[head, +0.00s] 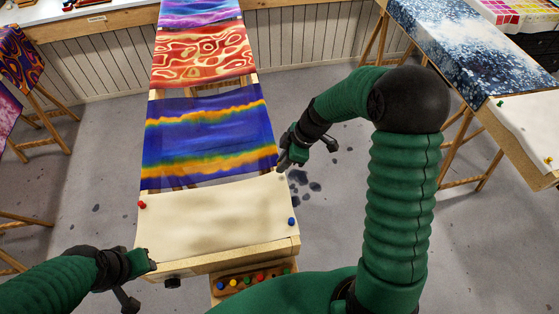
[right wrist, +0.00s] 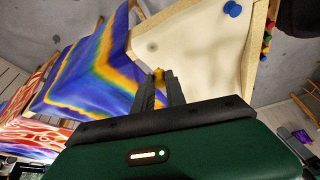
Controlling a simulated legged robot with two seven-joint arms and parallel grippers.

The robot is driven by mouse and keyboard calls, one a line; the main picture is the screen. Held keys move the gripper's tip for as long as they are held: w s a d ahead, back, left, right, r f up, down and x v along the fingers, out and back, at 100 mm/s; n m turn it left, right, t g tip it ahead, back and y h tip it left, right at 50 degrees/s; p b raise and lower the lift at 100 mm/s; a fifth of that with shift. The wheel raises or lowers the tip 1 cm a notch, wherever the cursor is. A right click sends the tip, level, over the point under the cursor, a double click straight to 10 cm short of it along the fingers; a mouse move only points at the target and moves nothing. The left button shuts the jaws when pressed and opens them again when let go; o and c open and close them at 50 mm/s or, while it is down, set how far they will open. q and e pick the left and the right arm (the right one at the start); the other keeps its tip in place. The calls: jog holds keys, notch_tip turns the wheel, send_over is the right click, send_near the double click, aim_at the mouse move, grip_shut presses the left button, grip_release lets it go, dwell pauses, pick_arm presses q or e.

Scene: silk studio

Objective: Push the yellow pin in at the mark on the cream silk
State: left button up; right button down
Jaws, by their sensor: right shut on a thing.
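The cream silk (head: 215,218) is stretched on a wooden frame in the middle of the head view. My right gripper (head: 281,167) is at its far right corner; the head view hides what it holds. In the right wrist view the fingers (right wrist: 160,88) are shut on the yellow pin (right wrist: 158,75), of which a small part shows. A faint grey spot (right wrist: 152,46) lies on the silk just beyond the pin; I cannot tell whether it is the mark or a shadow. My left gripper (head: 150,264) is at the silk's near left corner, its jaws unclear.
A red pin (head: 141,205) and a blue pin (head: 292,221) stand at the silk's left and right edges. A wooden tray (head: 217,300) with several coloured pins sits at the frame's near edge. Blue and orange dyed silk (head: 205,132) lies beyond the cream silk.

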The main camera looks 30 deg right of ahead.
aim_at(278, 181)
jog(key=shift+s+a+f, duration=0.1)
jog(key=shift+f, duration=0.3)
jog(key=f, duration=0.1)
jog(key=f+b, duration=0.1)
jog(key=w+f+b, duration=0.1)
jog(key=shift+d+f, duration=0.1)
jog(key=shift+d, duration=0.25)
jog(key=shift+s+d+f+b, duration=0.2)
jog(key=shift+f+b, duration=0.1)
jog(key=shift+f, duration=0.2)
jog(key=shift+a+f, duration=0.15)
jog(key=shift+f, duration=0.1)
jog(key=shift+b+x, duration=0.8)
jog(key=shift+x, duration=0.2)
jog(key=shift+s+f+b, duration=0.1)
jog(key=shift+f+b, duration=0.35)
jog(key=shift+d, duration=0.25)
